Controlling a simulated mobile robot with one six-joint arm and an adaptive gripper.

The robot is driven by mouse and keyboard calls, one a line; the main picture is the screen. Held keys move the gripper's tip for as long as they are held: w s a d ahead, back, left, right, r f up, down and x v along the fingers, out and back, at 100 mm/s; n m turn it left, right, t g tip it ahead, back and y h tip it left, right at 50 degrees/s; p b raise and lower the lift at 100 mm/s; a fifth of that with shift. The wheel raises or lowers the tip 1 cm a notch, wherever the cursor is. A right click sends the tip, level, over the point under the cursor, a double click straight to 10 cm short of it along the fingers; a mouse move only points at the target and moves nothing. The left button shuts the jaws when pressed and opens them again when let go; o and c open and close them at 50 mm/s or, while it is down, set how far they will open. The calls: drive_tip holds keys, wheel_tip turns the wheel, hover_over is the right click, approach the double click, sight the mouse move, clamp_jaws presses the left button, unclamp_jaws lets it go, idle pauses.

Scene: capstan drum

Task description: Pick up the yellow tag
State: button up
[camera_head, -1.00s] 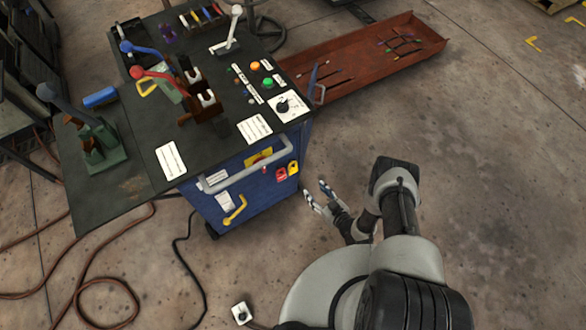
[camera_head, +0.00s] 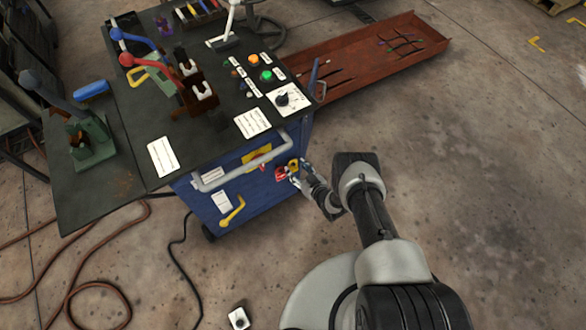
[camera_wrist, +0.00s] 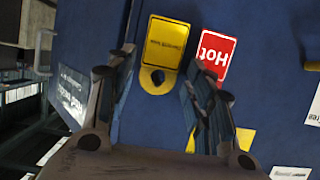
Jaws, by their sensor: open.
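The yellow tag (camera_wrist: 168,42) hangs on the blue cabinet front, with a yellow ring-shaped end (camera_wrist: 157,84) around a dark hole. In the head view the yellow tag (camera_head: 293,164) is at the cabinet's right edge, partly covered by my gripper. A red tag (camera_wrist: 213,56) reading "Hot" hangs beside it, and also shows in the head view (camera_head: 281,173). My gripper (camera_wrist: 158,72) is open and empty. Its fingers lie either side of the ring end in the wrist view; I cannot tell the remaining distance. The right finger is close to the red tag's edge.
A grey handle (camera_head: 240,168) runs along the cabinet's upper front, and a yellow hook (camera_head: 232,211) sits lower left. The dark bench top (camera_head: 215,135) overhangs with levers and buttons. A red tray (camera_head: 370,55) lies behind. The floor to the right is clear.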

drive_tip(key=shift+x, duration=0.8)
drive_tip(key=c, duration=0.6)
drive_tip(key=shift+o, duration=0.2)
drive_tip(key=shift+r, duration=0.15)
drive_tip(key=shift+r, duration=0.2)
drive_tip(key=s+d+p, duration=0.2)
drive_tip(key=s+d, duration=0.8)
drive_tip(key=s, duration=0.3)
drive_tip(key=shift+s+f+p, duration=0.15)
drive_tip(key=shift+s+p, duration=0.15)
drive_tip(key=shift+s, duration=0.1)
drive_tip(key=shift+s+d, duration=0.2)
drive_tip(key=shift+s, duration=0.3)
